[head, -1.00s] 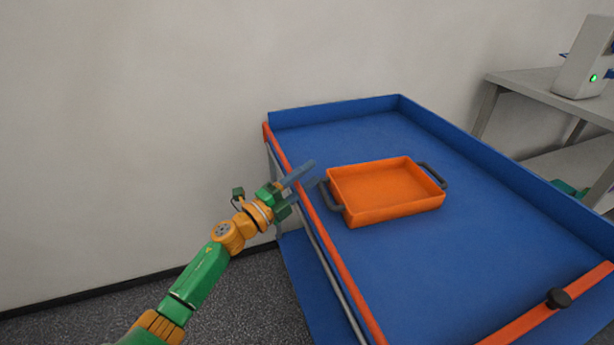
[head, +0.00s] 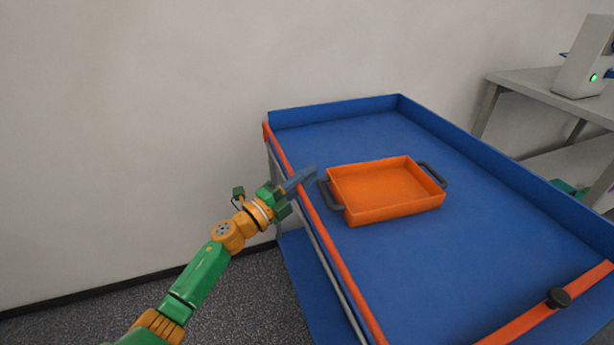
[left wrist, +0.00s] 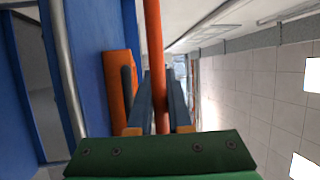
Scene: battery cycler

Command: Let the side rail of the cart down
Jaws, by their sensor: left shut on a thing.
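The cart is a blue platform (head: 400,140) with raised blue walls. Its side rail (head: 344,273), a thin orange-red bar, runs along the left edge at about the top level. My left gripper (head: 306,178) reaches in from the left and is shut on the rail towards its far part. In the left wrist view the rail (left wrist: 154,40) passes between the two fingers of the gripper (left wrist: 160,88). The fingers hide a short piece of the rail. My right gripper is not in view.
An orange tray (head: 385,187) with dark handles lies on the cart, close to the gripped rail. An orange bar with a black knob (head: 559,298) crosses the near end. A grey table (head: 535,88) with a machine (head: 582,60) stands at the right. Floor is free left of the cart.

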